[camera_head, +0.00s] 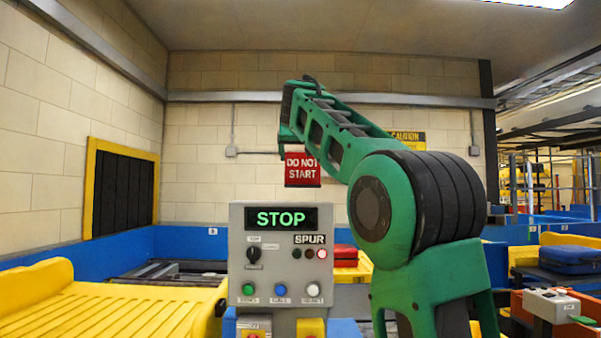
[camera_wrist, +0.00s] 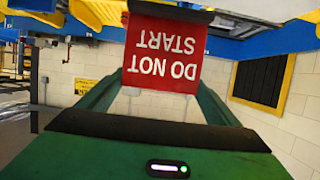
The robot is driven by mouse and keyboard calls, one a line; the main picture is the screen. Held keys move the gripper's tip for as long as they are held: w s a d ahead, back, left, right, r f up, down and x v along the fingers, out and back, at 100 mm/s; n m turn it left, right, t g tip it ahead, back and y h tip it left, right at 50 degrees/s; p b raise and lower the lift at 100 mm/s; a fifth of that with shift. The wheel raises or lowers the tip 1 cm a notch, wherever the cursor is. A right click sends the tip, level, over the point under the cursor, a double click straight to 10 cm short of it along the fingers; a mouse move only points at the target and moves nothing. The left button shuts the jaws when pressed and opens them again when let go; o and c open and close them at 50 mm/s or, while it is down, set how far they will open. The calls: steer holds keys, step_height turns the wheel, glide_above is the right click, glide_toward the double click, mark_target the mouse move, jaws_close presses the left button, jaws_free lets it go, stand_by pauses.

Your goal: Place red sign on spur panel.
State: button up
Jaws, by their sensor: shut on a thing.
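The red sign (camera_head: 302,171) reads DO NOT START in white. It hangs in the air above the spur panel (camera_head: 238,275) and apart from it. My gripper (camera_wrist: 162,90) is shut on the sign, which appears upside down between its green fingers in the wrist view (camera_wrist: 165,55). In the head view the fingers are mostly hidden behind my arm and the sign. The grey panel is labelled SPUR and its display (camera_head: 281,218) reads STOP in green. It has a black knob (camera_head: 254,254), a lit red lamp (camera_head: 322,254), and green, blue and white buttons.
A yellow conveyor (camera_head: 110,310) lies left of the panel. A red case (camera_head: 345,255) lies behind it, and a blue case (camera_head: 570,260) lies at the right. A small grey button box (camera_head: 552,305) stands front right. The air between sign and panel is clear.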

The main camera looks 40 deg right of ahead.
mark_target(302, 166)
steer(key=shift+s+a+f, duration=0.1)
steer(key=shift+f, duration=1.8)
steer(key=shift+f, duration=0.1)
steer(key=o, duration=1.3)
steer(key=shift+s+a+r, duration=0.1)
steer(key=shift+r, duration=0.1)
steer(key=v, duration=1.1)
steer(key=shift+s+a, duration=0.2)
steer(key=shift+s, duration=0.1)
